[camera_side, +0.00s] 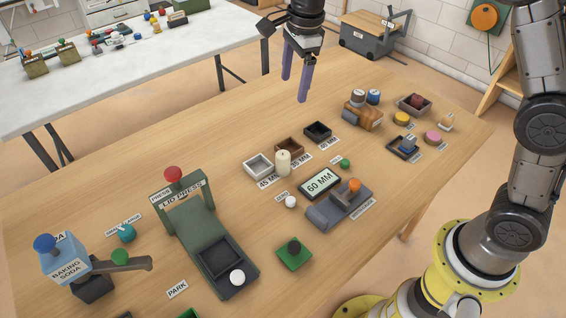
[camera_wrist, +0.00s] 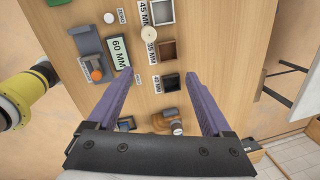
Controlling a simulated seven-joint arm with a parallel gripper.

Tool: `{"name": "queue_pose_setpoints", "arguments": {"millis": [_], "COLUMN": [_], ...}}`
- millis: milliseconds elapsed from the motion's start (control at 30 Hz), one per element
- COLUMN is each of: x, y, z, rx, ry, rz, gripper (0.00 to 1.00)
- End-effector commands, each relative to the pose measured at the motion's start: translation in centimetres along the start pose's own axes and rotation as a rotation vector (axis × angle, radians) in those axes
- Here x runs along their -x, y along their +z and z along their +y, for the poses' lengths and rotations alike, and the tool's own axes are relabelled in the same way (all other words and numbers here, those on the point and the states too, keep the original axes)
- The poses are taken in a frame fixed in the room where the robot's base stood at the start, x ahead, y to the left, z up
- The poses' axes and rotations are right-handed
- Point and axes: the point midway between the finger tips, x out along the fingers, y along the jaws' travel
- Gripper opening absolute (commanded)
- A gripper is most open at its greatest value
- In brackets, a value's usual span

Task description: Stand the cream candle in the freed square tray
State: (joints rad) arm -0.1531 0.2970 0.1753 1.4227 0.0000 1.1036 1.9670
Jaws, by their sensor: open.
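The cream candle (camera_side: 283,163) stands upright on the wooden table between the white square tray (camera_side: 248,169) and the brown square tray (camera_side: 279,150), by the labels. It also shows from above in the wrist view (camera_wrist: 149,33). A black square tray (camera_side: 318,129) lies further back in the row. My gripper (camera_side: 295,90) is open and empty, high above the table behind the row. In the wrist view its purple fingers (camera_wrist: 160,77) flank the black tray from above; the candle lies beyond the fingertips.
A grey device with an orange knob (camera_side: 353,187) and a 60 MM display (camera_side: 320,183) stand in front of the trays. A small green ball (camera_side: 345,163) lies right of the candle. The green lid press (camera_side: 213,236) stands at left, a wooden block with cans (camera_side: 363,115) at right.

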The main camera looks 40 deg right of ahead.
Motion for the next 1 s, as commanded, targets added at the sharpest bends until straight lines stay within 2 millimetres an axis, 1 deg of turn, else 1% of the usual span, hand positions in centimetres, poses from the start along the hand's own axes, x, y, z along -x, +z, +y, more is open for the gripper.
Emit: {"name": "queue_pose_setpoints", "arguments": {"millis": [33,100,200,467,700,800,1000], "x": [-2.2,-4.5,-6.9,-10.3,-14.7,-15.9,-17.1], "y": [0.7,1.4,1.8,2.0,1.7,1.7,1.6], "z": [-0.4,-0.6,-0.3,0.7,1.3,1.4,1.7], "rx": [0.011,0.023,0.034,0.046,0.046,0.046,0.046], "ry": [0.032,0.065,0.106,0.138,0.138,0.135,0.135], "rz": [0.012,0.025,0.041,0.054,0.054,0.053,0.053], "gripper": [0.84,0.84,0.84,0.84,0.84,0.84,0.84]}}
